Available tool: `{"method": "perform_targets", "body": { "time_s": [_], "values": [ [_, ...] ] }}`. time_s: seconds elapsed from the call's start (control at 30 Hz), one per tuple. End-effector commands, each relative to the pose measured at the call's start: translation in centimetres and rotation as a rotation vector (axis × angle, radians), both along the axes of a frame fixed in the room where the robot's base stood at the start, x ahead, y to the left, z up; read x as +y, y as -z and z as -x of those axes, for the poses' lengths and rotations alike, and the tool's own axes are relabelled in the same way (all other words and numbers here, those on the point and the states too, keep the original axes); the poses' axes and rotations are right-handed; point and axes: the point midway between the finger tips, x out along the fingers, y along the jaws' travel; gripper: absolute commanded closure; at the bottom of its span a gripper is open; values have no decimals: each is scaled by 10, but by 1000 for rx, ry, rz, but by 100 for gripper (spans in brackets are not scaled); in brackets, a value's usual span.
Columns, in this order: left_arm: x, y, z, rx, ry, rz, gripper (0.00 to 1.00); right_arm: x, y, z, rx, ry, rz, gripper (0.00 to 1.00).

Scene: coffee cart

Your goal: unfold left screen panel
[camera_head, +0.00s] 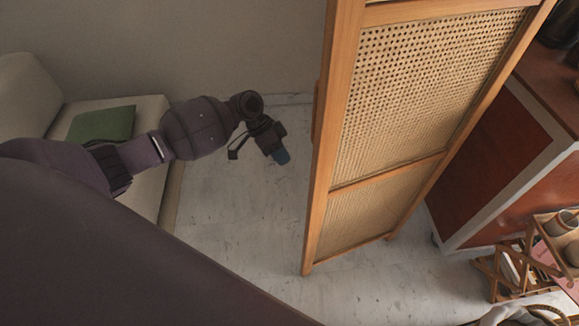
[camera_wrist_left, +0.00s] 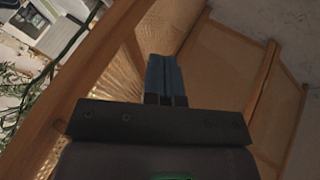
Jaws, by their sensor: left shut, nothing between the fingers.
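The folding screen, with a wooden frame and woven cane infill, stands right of centre in the head view. Its near panel (camera_head: 425,90) faces me at an angle. My left gripper (camera_head: 281,157) is shut and empty, with blue fingertips, to the left of the panel's wooden edge and apart from it in the picture. In the left wrist view, the shut fingers (camera_wrist_left: 166,75) point toward screen panels (camera_wrist_left: 225,75). A wooden post runs diagonally at the left there. I cannot tell whether the fingers touch a panel. My right gripper is not in view.
A pale sofa (camera_head: 30,90) with a green cushion (camera_head: 102,124) is at the left. A red-brown cabinet (camera_head: 480,150) stands behind the screen at the right. A small wooden rack (camera_head: 500,275) holds items at the lower right. Pale floor (camera_head: 235,215) between sofa and screen is clear.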

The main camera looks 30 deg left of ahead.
Motion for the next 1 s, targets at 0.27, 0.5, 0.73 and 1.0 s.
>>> {"method": "perform_targets", "body": {
  "time_s": [0.27,0.5,0.73,1.0],
  "values": [
    [-30,42,2,5,0,1,100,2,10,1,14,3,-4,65],
    [-55,75,3,5,0,1,100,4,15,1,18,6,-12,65],
    [-76,67,21,-2,0,-1,100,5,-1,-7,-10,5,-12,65],
    [-82,69,28,-1,-2,-1,100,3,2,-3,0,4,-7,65]
  ]
}}
